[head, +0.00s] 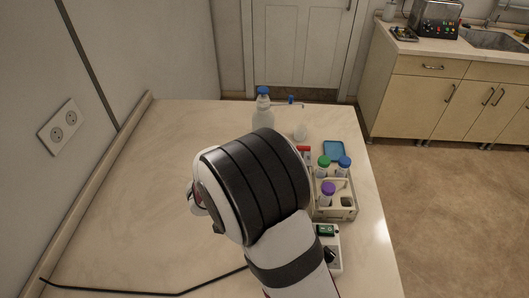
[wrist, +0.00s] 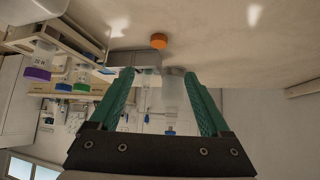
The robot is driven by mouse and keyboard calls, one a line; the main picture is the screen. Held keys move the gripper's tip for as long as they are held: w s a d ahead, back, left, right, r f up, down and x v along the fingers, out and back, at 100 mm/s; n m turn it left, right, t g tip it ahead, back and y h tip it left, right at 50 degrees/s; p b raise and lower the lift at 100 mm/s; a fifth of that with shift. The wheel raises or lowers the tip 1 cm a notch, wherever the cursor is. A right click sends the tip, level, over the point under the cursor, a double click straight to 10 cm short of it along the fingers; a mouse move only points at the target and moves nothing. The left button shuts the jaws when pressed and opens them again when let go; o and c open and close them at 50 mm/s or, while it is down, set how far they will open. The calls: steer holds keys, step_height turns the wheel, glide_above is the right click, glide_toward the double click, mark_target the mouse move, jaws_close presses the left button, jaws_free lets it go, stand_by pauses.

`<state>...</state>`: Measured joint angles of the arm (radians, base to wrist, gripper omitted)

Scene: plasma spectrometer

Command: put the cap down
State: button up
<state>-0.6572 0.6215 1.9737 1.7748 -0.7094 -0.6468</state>
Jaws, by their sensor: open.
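An orange cap (wrist: 158,40) sits on the pale tabletop in the wrist view, beside a grey block (wrist: 137,59). My gripper (wrist: 157,75) is open, with its two green fingers spread apart. Nothing shows held between the fingers. The cap appears beyond the fingertips and apart from them. In the head view my arm hides the gripper, and the orange cap cannot be seen there.
A rack (head: 337,212) with purple-, green- and blue-capped tubes stands at the table's right. A blue-capped bottle (head: 263,115) and a blue square dish (head: 334,150) are farther back. A black cable (head: 140,292) lies in front. The table's left side (head: 150,190) is clear.

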steer(key=x, duration=1.4)
steer(key=shift+s+d+f, duration=0.2)
steer(key=shift+s, duration=0.15)
jaws_close()
